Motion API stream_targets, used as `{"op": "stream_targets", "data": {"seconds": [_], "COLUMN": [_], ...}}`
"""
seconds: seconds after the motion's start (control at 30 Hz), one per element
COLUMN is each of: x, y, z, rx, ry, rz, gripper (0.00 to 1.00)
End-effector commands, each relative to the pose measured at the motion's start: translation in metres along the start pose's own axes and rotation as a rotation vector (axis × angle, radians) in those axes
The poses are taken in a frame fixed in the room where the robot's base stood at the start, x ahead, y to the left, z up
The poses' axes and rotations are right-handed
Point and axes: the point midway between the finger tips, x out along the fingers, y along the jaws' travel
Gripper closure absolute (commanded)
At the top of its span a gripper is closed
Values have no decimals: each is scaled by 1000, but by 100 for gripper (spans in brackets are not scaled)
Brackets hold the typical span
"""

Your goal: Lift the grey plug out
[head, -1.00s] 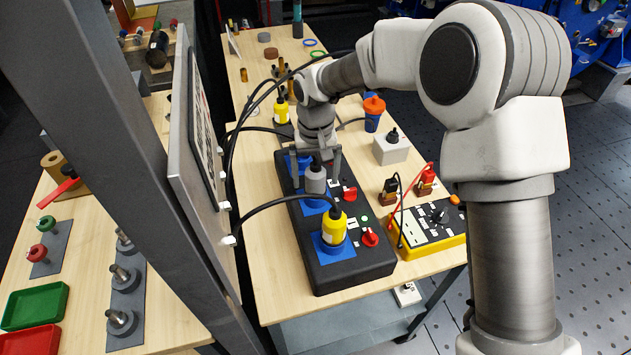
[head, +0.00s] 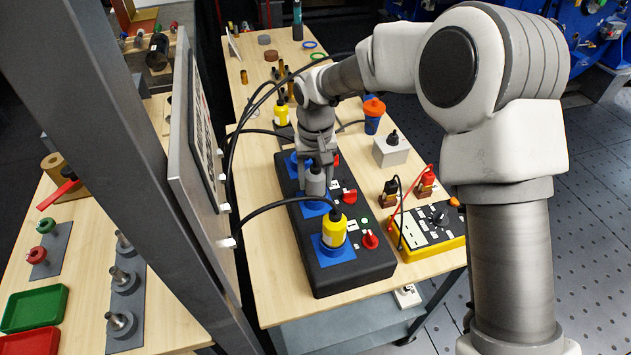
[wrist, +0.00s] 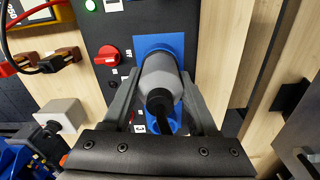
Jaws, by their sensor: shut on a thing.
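The grey plug (head: 315,184) stands at the middle blue socket plate of the black box (head: 345,275). In the wrist view the grey plug (wrist: 162,84) sits between the two fingers, its black cable end toward the camera, with the blue plate (wrist: 160,42) around and behind it. My gripper (head: 317,165) is shut on the plug from above; it also shows in the wrist view (wrist: 158,100). Whether the plug is still seated in its socket is hidden by the plug body and fingers.
A yellow plug (head: 333,230) with a black cable stands at the near socket. Red knobs (head: 369,240) line the box's right side. A yellow meter (head: 430,230) with leads and a grey block (head: 391,149) stand to the right. A grey panel (head: 195,150) rises close on the left.

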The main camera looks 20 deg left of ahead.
Motion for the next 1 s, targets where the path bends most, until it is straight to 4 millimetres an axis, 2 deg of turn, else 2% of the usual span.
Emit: {"op": "stream_targets", "data": {"seconds": [0.23, 0.43, 0.8, 1.0], "x": [-13, -44, -79, -95], "y": [0, 1, 25, 36], "z": [-1, -3, -61, -85], "rx": [0, 1, 2, 1], "ry": [2, 5, 3, 2], "rz": [0, -1, -2, -1], "gripper": [100, 100, 100, 100]}}
